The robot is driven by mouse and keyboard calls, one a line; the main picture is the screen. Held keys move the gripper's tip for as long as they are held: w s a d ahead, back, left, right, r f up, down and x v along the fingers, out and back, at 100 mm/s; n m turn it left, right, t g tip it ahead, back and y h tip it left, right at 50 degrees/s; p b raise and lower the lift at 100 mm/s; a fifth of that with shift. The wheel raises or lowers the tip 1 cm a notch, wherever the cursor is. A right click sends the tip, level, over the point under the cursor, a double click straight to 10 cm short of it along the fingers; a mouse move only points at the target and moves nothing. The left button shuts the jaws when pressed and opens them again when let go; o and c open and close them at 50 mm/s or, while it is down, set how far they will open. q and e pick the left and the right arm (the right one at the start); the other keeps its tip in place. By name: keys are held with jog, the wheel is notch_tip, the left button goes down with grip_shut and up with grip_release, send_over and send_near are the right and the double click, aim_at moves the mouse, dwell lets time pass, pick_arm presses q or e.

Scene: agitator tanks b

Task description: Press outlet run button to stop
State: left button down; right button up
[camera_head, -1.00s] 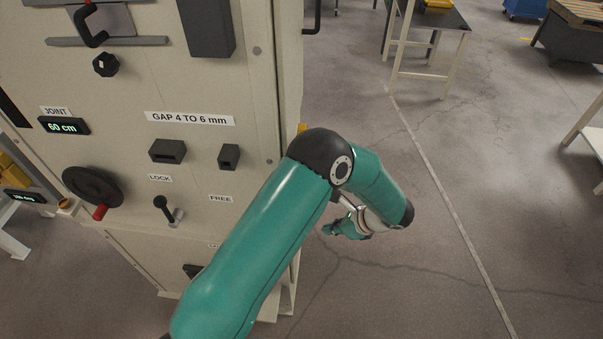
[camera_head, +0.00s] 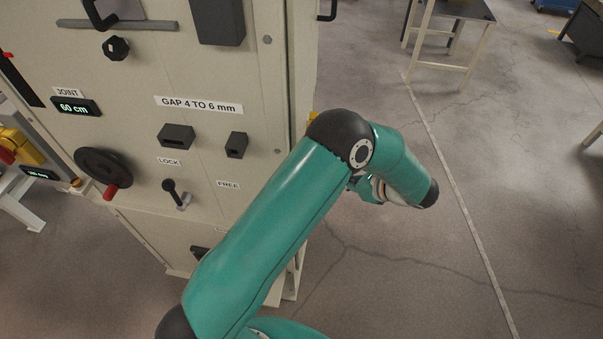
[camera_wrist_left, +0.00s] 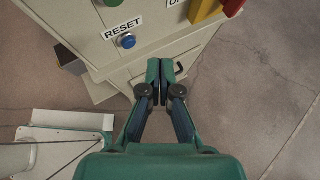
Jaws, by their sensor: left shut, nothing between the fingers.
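No button labelled outlet run can be read in these frames. In the left wrist view, a panel carries a blue button (camera_wrist_left: 127,41) under a RESET label (camera_wrist_left: 123,28). A green button (camera_wrist_left: 111,3) is cut off by the top edge. A red and yellow part (camera_wrist_left: 205,9) stands at the top right, beside a cut-off label. My left gripper (camera_wrist_left: 160,72) is shut and empty, its fingertips below and right of the blue button in the picture. I cannot tell the distance to the panel. In the head view the gripper's fingers cannot be made out. My right gripper is not in view.
The beige cabinet (camera_head: 140,135) fills the left of the head view, with a handwheel (camera_head: 103,167), a lock lever (camera_head: 171,190) and a 60 cm display (camera_head: 76,106). A table (camera_head: 455,12) stands far back.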

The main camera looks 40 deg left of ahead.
pick_arm(q)
jog(key=s+a, duration=0.3)
jog(key=a, duration=0.3)
jog(key=shift+s, duration=0.4)
dwell(0.7)
jog(key=shift+s+a, duration=0.1)
jog(key=shift+a, duration=0.05)
dwell(0.3)
jog(key=shift+s+a+r, duration=0.1)
jog(key=shift+s+a, duration=0.05)
jog(key=shift+a, duration=0.15)
jog(key=shift+s+a, duration=0.25)
jog(key=shift+a, duration=0.15)
dwell(0.7)
dwell(0.4)
jog(key=shift+w+d+b, duration=0.35)
jog(key=shift+w+d, duration=0.15)
jog(key=shift+d, duration=0.3)
